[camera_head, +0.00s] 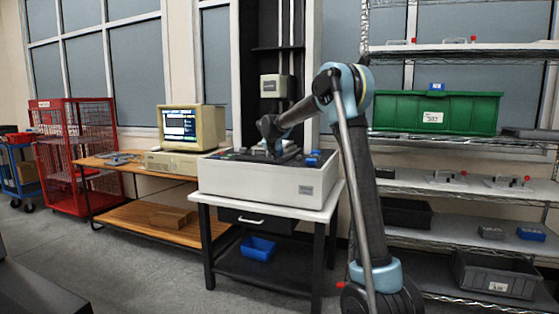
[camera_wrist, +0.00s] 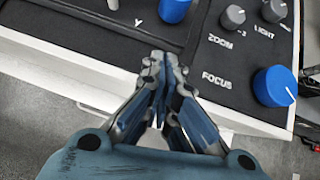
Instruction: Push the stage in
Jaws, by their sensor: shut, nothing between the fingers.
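A white machine body (camera_head: 260,181) with a dark top stands on a small table. My arm reaches over that top, and my gripper (camera_head: 283,151) is small and partly hidden there. In the wrist view my gripper (camera_wrist: 160,58) is shut and empty, with its tips over the dark panel (camera_wrist: 190,75) close to the machine's white front edge (camera_wrist: 60,57). I cannot tell whether the tips touch it. The stage cannot be told apart clearly in either view.
The panel has a blue FOCUS knob (camera_wrist: 274,86) at right, another blue knob (camera_wrist: 174,10) beside the letter Y, and grey ZOOM (camera_wrist: 233,16) and LIGHT (camera_wrist: 273,10) knobs. A computer monitor (camera_head: 192,127) stands left; a wire shelf with a green bin (camera_head: 465,112) stands right.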

